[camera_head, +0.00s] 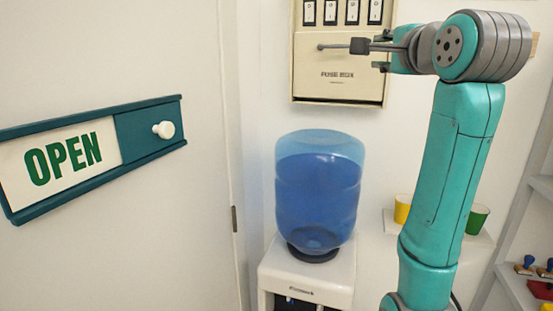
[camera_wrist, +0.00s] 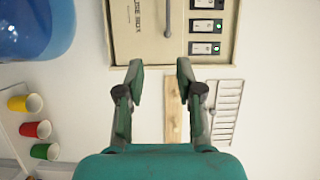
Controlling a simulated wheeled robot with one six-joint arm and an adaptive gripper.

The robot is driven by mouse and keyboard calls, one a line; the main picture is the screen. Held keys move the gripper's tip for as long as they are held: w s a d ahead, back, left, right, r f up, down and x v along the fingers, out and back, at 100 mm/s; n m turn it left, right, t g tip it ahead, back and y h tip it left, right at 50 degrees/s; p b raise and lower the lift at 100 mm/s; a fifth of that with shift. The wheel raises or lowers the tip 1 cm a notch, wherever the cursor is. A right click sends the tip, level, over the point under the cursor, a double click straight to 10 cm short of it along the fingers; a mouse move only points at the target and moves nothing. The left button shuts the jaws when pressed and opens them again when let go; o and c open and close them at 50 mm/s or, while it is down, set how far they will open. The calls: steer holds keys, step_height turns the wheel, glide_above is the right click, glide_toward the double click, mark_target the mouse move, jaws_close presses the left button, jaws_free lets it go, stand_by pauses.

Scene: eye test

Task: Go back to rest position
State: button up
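My gripper (camera_wrist: 160,72) is open, with its two green and grey fingers apart and nothing between them in the wrist view. In the head view my teal arm rises at the right and bends left at the top, so my gripper (camera_head: 375,56) is in front of the fuse box. The cream fuse box (camera_head: 340,88) hangs on the wall, and its lower part also shows beyond my fingertips in the wrist view (camera_wrist: 142,45). A grey bar handle (camera_wrist: 167,18) on it lies beyond the gap between the fingers.
A blue water bottle (camera_head: 316,195) stands on a white dispenser (camera_head: 305,268). A yellow cup (camera_head: 402,209) and a green cup (camera_head: 477,219) sit on a shelf. A white door with an OPEN sign (camera_head: 138,130) fills the left. A rack with stamps (camera_head: 524,265) stands at right.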

step_height(320, 180, down, 31)
steer(key=w+n, duration=0.2)
steer(key=n, duration=0.1)
steer(key=s+f+n+g, duration=0.1)
steer(key=s+f, duration=0.3)
steer(key=f, duration=0.4)
steer(key=s+f+n+h, duration=0.1)
steer(key=s+f+n, duration=0.1)
steer(key=s+f, duration=0.35)
steer(key=s+f+n+g, duration=0.1)
steer(key=s+f, duration=0.1)
steer(key=f, duration=0.7)
steer(key=s+f+n, duration=0.1)
steer(key=s+f, duration=0.4)
steer(key=s, duration=0.3)
steer(key=s+a+f+n, duration=0.1)
steer(key=s+f+n, duration=0.1)
steer(key=s+f, duration=0.35)
steer(key=s+f+n, duration=0.1)
steer(key=s+f, duration=0.2)
steer(key=s, duration=0.6)
steer(key=s+r+n, duration=0.1)
steer(key=s+n, duration=0.2)
steer(key=s, duration=0.8)
steer(key=s+r+n+g, duration=0.1)
steer(key=s+n, duration=0.1)
steer(key=s, duration=1)
steer(key=shift+s+a+r+n, duration=0.3)
steer(key=shift+r+n, duration=0.1)
